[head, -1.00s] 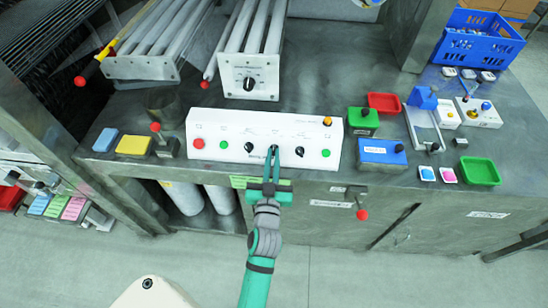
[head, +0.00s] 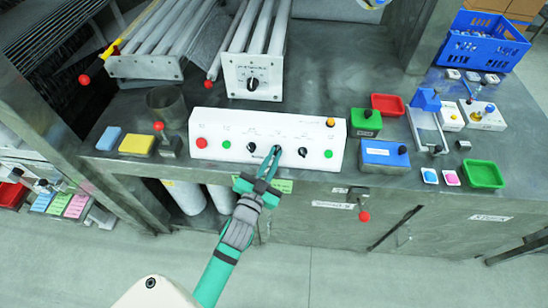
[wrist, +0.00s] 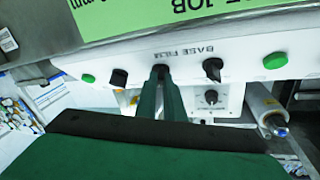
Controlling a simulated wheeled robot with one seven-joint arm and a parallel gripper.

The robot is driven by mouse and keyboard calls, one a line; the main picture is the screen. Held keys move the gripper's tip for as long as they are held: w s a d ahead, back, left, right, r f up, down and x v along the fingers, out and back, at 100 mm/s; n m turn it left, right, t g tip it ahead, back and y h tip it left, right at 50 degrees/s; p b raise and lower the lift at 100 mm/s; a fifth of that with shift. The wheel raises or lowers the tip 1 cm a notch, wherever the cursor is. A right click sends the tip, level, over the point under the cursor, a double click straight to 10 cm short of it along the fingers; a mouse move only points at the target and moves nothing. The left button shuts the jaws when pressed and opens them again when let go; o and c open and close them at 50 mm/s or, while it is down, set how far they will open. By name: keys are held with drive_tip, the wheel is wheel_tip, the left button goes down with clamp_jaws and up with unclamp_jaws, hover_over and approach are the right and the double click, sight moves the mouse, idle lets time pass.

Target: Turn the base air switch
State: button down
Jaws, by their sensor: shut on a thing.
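A long white control box (head: 215,158) on the bench carries a row of buttons and black knobs. My gripper (head: 272,152) reaches it from the front, and its fingertips are closed on a middle black knob (wrist: 160,69). The fingers mostly hide that knob. Another black knob (head: 251,147) is to its left and one (head: 302,152) to its right in the head view. In the wrist view upside-down lettering reading "BASE FILM" shows beside the held knob. Which knob is the base air switch cannot be read.
The box also has a red button (head: 201,143), green buttons (head: 226,145) and an orange button (head: 331,122). A roller unit with a black dial (head: 252,84) stands behind. A blue block (head: 385,153) is to the right, a red-knobbed lever (head: 159,127) to the left.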

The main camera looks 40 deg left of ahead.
drive_tip(key=shift+a+f+m+h, duration=0.1)
drive_tip(key=shift+f+m+h, duration=0.2)
drive_tip(key=shift+m+h, duration=0.5)
drive_tip(key=c, duration=1.9)
unclamp_jaws()
drive_tip(key=shift+s, duration=0.1)
drive_tip(key=shift+o, duration=0.2)
drive_tip(key=shift+r, duration=0.15)
drive_tip(key=v, duration=1)
drive_tip(key=shift+s, duration=0.35)
